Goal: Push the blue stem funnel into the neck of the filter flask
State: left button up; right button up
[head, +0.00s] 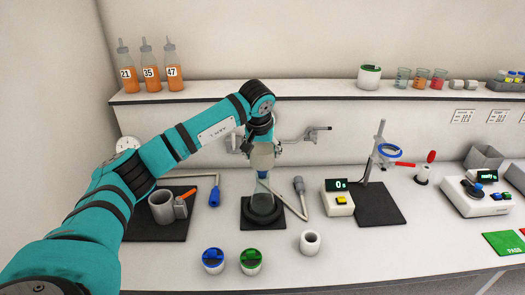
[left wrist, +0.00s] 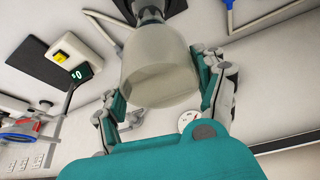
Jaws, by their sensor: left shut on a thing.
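My left gripper (head: 262,148) is shut on the funnel (head: 262,160), a pale, translucent cup with a bit of blue at its lower end. In the left wrist view the funnel (left wrist: 158,68) fills the space between the two fingers (left wrist: 163,82), with its narrower end toward the top edge. The grey filter flask (head: 263,208) stands on a dark mat directly below the funnel. The funnel looks upright and in line with the flask. Whether its stem is inside the neck or just above it I cannot tell. My right gripper is in neither view.
A grey hose (head: 282,200) lies beside the flask. A scale (head: 338,198) and a ring stand (head: 378,150) are to the right. A grey mug (head: 162,207) is to the left. Blue (head: 213,262) and green (head: 251,263) lidded pots and a white cup (head: 310,243) stand in front.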

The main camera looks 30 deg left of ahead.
pick_arm(q)
jog(key=shift+f+b, duration=0.55)
jog(key=shift+f, duration=0.45)
jog(key=o, duration=1.3)
jog(key=shift+r, duration=0.1)
